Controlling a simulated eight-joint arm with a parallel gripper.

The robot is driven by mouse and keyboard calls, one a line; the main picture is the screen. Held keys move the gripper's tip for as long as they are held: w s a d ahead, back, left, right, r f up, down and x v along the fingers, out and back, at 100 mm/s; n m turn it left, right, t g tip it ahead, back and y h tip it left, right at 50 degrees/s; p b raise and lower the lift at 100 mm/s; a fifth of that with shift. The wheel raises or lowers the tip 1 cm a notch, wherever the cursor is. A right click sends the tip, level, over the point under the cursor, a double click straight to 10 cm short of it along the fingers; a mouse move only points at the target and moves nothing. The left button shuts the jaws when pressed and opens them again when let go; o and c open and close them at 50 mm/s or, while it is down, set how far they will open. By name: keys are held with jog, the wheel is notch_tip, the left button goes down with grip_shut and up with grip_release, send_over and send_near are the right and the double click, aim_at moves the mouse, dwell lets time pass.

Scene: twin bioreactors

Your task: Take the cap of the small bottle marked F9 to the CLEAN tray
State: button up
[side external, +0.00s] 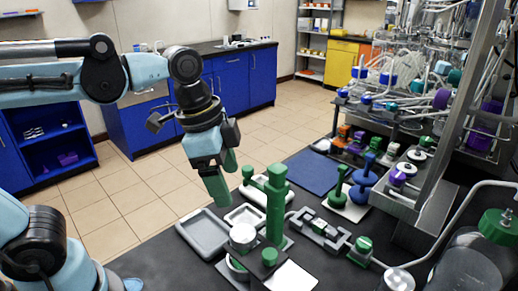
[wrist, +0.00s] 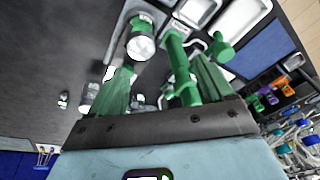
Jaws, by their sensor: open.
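My gripper (side external: 221,180) has green fingers and hangs open and empty above the near trays, at the left of the bench. In the wrist view its fingers (wrist: 163,67) are spread apart, with bench items visible between and beyond them. I cannot read an F9 mark or the word CLEAN in either view, so I cannot tell which bottle, cap or tray is meant. A white-topped round piece (side external: 243,236) stands below and to the right of my gripper; a similar one with green (wrist: 141,46) shows in the wrist view. A grey tray (side external: 187,229) lies below my gripper.
A tall green post (side external: 277,205) rises close to the right of my gripper. A smaller pale tray (side external: 262,208) lies behind the round piece. A blue mat (side external: 313,170) lies farther back. Green, blue and purple fittings and a metal frame (side external: 440,170) crowd the right.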

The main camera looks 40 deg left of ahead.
notch_tip(320, 180, up, 2)
jog(key=d+m+g, duration=0.2)
jog(key=d+m, duration=0.1)
jog(key=m, duration=0.1)
send_over(243, 232)
jog(key=f, duration=0.4)
jog(key=s+f, duration=0.1)
jog(key=f, duration=0.1)
jog(key=shift+a+f, duration=0.2)
jog(key=shift+f, duration=0.1)
jog(key=shift+w+d+f, duration=0.1)
jog(key=shift+w+f, duration=0.1)
jog(key=shift+f, duration=1.1)
jog(key=shift+w+d+f, duration=0.1)
jog(key=shift+w+f, duration=0.1)
jog(key=shift+f, duration=1.1)
jog(key=c, duration=1.1)
